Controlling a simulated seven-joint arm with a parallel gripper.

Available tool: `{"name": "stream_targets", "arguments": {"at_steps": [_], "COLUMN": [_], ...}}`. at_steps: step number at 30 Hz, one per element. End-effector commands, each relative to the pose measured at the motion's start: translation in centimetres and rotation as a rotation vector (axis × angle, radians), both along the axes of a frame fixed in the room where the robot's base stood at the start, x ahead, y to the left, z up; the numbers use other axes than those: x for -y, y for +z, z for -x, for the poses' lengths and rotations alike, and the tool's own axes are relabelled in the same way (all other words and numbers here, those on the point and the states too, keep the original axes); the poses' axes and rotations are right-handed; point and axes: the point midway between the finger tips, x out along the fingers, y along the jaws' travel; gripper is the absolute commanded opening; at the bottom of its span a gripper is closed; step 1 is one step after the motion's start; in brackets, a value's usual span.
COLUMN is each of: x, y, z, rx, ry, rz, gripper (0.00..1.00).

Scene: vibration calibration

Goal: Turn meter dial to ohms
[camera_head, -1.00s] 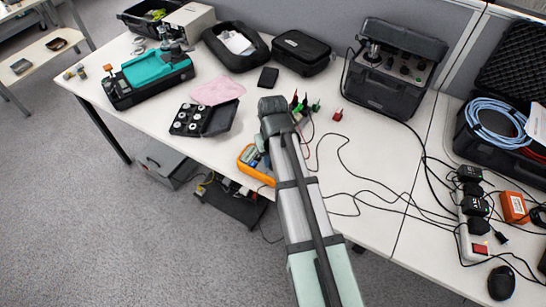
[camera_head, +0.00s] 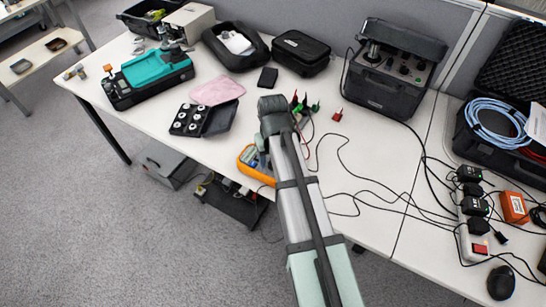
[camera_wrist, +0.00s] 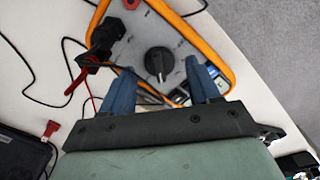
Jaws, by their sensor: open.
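The orange-rimmed meter (camera_head: 250,167) lies on the table, partly hidden behind my arm in the head view. In the wrist view the meter (camera_wrist: 205,35) fills the upper middle, with its grey face and black round dial (camera_wrist: 158,62). My gripper (camera_wrist: 163,85) is open, with one blue finger on each side of the dial and the dial showing between and a little beyond them. I cannot tell whether the fingers touch the meter. The dial's markings are too small to read.
Black and red test leads (camera_wrist: 92,62) run to the meter's left side and across the table. An open black case of round weights (camera_head: 205,120) lies to the left. A large black instrument case (camera_head: 385,75) stands behind right, and a power strip (camera_head: 475,235) lies at right.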

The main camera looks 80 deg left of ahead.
Motion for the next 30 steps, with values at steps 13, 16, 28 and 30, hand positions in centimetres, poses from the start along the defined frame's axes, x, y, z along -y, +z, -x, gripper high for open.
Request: {"name": "stream_targets", "arguments": {"at_steps": [13,16,28,30], "x": [-0.1,-0.1,0.0,0.0], "y": [6.2,7.9,12.7,13.1], "z": [0.0,0.0,0.0,0.0], "rx": [0.0,0.0,0.0,0.0], "ry": [0.0,0.0,0.0,0.0], "rz": [-0.002,-0.002,0.0,0.0], "gripper": [0.61,0.61,0.61,0.61]}}
